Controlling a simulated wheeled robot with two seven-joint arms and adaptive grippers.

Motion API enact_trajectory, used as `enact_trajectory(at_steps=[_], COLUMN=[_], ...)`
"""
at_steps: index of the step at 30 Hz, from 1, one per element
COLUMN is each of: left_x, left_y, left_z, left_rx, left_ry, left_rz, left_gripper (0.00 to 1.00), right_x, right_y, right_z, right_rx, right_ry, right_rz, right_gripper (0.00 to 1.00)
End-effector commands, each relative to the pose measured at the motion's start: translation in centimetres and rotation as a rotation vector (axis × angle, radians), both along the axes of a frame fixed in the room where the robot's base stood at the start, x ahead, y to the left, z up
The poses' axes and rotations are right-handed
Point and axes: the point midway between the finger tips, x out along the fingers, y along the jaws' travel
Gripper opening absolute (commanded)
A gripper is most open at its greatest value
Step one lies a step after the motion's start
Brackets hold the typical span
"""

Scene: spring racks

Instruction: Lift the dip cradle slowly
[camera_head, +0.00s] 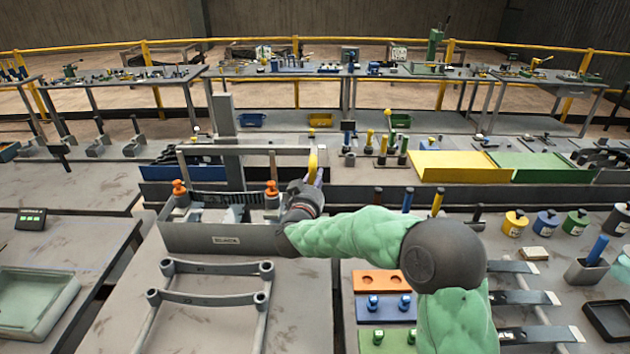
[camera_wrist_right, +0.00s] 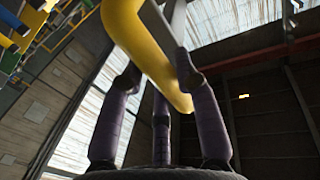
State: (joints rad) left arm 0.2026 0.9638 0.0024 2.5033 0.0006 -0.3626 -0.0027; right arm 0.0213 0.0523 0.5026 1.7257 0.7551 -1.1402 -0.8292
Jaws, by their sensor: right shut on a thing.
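A grey box-like tank (camera_head: 215,238) with a label on its front stands left of centre in the head view. Grey parts and two orange-topped pieces (camera_head: 180,188) sit in or at it. A grey frame with a top bar (camera_head: 245,150) rises over it, with a yellow handle (camera_head: 313,160) at its right end. This appears to be the dip cradle's lift handle. My right gripper (camera_head: 316,178) is shut on the yellow handle. In the right wrist view the yellow bar (camera_wrist_right: 140,45) passes between the purple fingers (camera_wrist_right: 160,88). The cradle itself is partly hidden in the tank.
A grey two-bar rack (camera_head: 215,298) stands in front of the tank. Orange and blue blocks (camera_head: 382,281) lie right of it, beneath my forearm. Yellow and green trays (camera_head: 458,168) lie behind on the right. Small coloured pots (camera_head: 546,222) stand at the far right.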

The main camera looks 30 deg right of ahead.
Motion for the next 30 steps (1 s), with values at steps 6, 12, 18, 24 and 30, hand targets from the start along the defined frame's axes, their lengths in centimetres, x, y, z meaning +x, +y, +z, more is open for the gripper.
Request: enact_trajectory(at_steps=[6,12,18,24,30], left_x=[0.0,0.0,0.0,0.0,0.0], left_y=[0.0,0.0,0.0,0.0,0.0], left_z=[0.9,1.4,1.4,1.4,1.4], left_rx=[0.0,0.0,0.0,0.0,0.0], left_ry=[0.0,0.0,0.0,0.0,0.0], left_rz=[0.0,0.0,0.0,0.0,0.0], left_gripper=[0.63,0.63,0.63,0.63,0.63], right_x=[0.1,0.1,0.1,0.1,0.0], right_y=[-0.1,-0.1,-0.2,-0.2,-0.1], right_z=[1.3,2.0,2.1,2.2,1.8], right_rx=[-0.002,-0.005,-0.007,-0.008,-0.004], right_ry=[-0.009,-0.014,-0.019,-0.022,-0.012], right_rz=[-0.001,-0.002,-0.002,-0.003,-0.002], right_gripper=[0.0,0.0,0.0,0.42,0.56])
